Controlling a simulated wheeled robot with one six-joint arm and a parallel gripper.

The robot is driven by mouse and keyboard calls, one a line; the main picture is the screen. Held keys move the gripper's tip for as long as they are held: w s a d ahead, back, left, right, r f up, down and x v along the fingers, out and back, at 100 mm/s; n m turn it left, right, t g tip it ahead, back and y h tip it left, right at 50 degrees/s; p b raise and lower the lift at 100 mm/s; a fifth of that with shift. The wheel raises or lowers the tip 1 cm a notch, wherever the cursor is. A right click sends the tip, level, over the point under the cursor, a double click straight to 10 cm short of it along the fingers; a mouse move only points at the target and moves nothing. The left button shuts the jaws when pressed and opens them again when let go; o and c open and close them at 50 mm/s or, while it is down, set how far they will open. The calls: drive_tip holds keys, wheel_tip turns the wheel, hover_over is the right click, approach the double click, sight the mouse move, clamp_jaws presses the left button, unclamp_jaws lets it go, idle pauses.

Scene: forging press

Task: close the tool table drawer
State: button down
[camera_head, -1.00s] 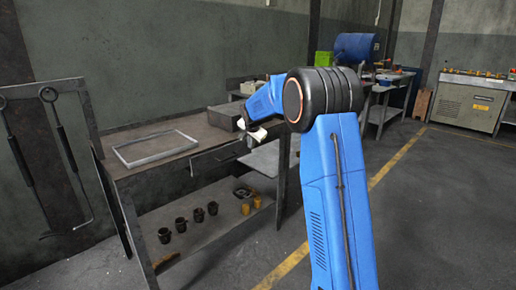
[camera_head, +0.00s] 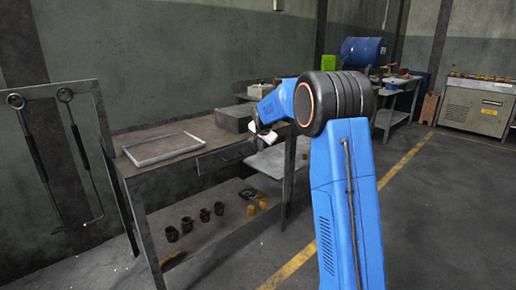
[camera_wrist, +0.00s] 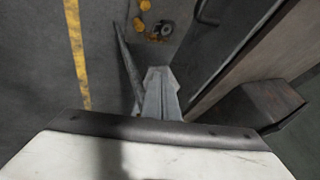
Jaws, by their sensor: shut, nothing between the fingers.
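The tool table (camera_head: 205,130) stands left of my arm, with a dark top. Its drawer front (camera_head: 217,161) is under the front edge of the top, left of my gripper, with a dark bar handle. The handle also shows at the top of the wrist view (camera_wrist: 205,14). How far the drawer stands out, I cannot tell. My gripper (camera_head: 262,136) is at the front right of the table, near top height. In the wrist view its fingers (camera_wrist: 160,92) are together and empty, beside the table's front edge; contact is not clear.
A grey frame (camera_head: 165,149) and a dark grey box (camera_head: 234,118) lie on the top. Several dark and yellow cups (camera_head: 187,224) stand on the lower shelf. A tool rack (camera_head: 55,92) is at the left. Open floor (camera_head: 440,220) lies to the right.

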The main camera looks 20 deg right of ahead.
drive_tip(key=v, duration=1)
drive_tip(key=s+a+r+n, duration=0.1)
drive_tip(key=s+a, duration=0.1)
drive_tip(key=s, duration=0.5)
drive_tip(key=s+a+r+n, duration=0.2)
drive_tip(key=s+a, duration=0.1)
drive_tip(key=s, duration=0.5)
drive_tip(key=s+a+f+n, duration=0.3)
drive_tip(key=s+f, duration=0.1)
drive_tip(key=s, duration=1)
drive_tip(key=s+a+f+n+g+y, duration=0.1)
drive_tip(key=s+a+f+n, duration=0.2)
drive_tip(key=s, duration=1.1)
drive_tip(key=s+a+f+n+g+y, duration=0.1)
drive_tip(key=s+a+f+n, duration=0.2)
drive_tip(key=s, duration=1.1)
drive_tip(key=shift+s+f+n, duration=0.25)
drive_tip(key=shift+f+n, duration=0.05)
drive_tip(key=shift+f, duration=0.65)
